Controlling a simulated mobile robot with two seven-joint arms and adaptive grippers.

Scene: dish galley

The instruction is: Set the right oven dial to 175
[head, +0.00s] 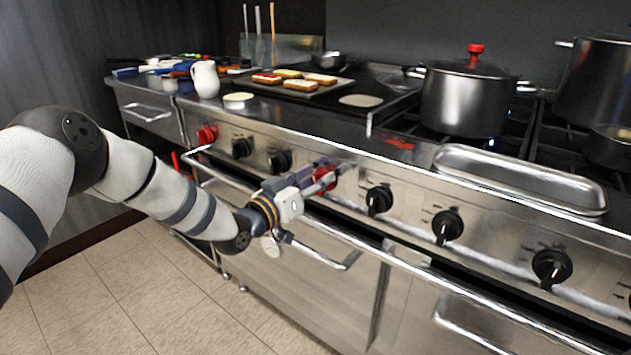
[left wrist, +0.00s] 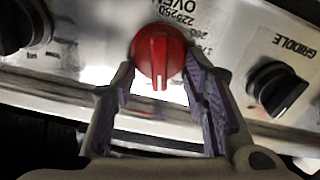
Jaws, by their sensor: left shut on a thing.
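The red right oven dial (head: 325,174) is on the front panel of the steel range, near the middle of the head view. In the left wrist view the red dial (left wrist: 158,48) has a raised grip bar with a pale line pointing down in the picture. My right gripper is not in view.
Another red dial (head: 206,134) is farther left. Black knobs (head: 447,226) line the panel, and one marked GRIDDLE (left wrist: 277,88) is close beside the fingers. An oven handle bar (head: 405,262) runs below. A pot (head: 468,98) and steel tray (head: 520,182) sit on top.

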